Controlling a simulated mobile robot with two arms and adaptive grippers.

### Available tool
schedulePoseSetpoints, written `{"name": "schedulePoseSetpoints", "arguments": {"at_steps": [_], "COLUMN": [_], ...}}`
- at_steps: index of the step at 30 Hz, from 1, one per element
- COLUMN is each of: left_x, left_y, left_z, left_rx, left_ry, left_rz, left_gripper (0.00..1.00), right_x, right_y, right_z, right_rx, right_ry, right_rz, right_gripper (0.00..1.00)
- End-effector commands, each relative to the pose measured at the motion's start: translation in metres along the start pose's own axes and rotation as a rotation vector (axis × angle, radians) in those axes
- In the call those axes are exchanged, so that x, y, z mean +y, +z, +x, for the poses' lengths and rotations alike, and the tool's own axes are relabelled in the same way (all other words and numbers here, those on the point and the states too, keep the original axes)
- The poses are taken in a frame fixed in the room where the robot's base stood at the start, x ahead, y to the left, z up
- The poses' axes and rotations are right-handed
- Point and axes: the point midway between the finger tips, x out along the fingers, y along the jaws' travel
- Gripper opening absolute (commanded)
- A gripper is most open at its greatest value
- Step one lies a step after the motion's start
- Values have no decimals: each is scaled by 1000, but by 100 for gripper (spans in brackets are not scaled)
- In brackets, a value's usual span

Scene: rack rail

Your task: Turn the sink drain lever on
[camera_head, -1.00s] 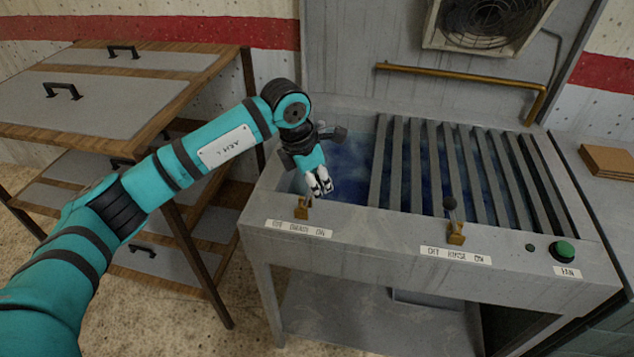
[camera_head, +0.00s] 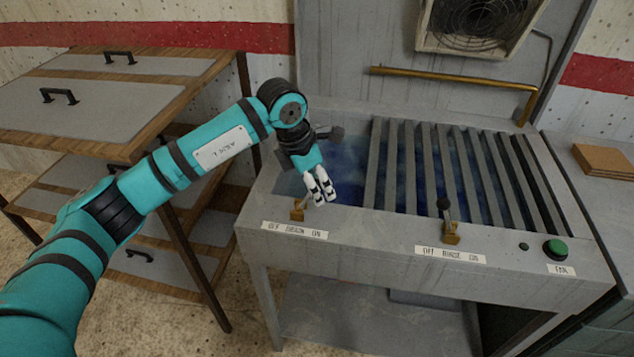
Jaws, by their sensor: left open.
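The drain lever's brass base (camera_head: 297,211) sits on the left part of the sink's front ledge, above a white label (camera_head: 294,230) with blurred lettering. A thin shaft rises from the base toward my fingers; its top is hidden or too small to make out. My left gripper (camera_head: 321,194) is open, just right of and above the lever, over the front edge of the basin. I cannot tell whether a finger touches the lever. The grey sink (camera_head: 370,222) holds bluish water under slats. My right gripper is not in view.
A second lever (camera_head: 449,232) with a black knob stands right on the ledge, with a green button (camera_head: 556,250) farther right. Slats (camera_head: 425,165) cover the basin's right part. A wood-framed rack (camera_head: 90,105) stands left. A brass pipe (camera_head: 450,82) runs behind.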

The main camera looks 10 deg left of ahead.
Motion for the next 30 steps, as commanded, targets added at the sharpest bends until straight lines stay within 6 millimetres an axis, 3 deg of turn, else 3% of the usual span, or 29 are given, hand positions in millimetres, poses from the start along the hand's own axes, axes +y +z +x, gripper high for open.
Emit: {"name": "schedulePoseSetpoints", "arguments": {"at_steps": [8,21,30], "left_x": [1,2,1], "left_y": [-1,0,0], "left_z": [-7,-93,-118], "left_rx": [2,0,2], "left_ry": [2,3,-1], "left_rz": [-2,-1,-1], "left_gripper": [51,51,51], "right_x": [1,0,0], "right_y": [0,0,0], "right_z": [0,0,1], "right_rx": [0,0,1], "right_ry": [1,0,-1], "right_rz": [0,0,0], "right_gripper": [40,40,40]}}
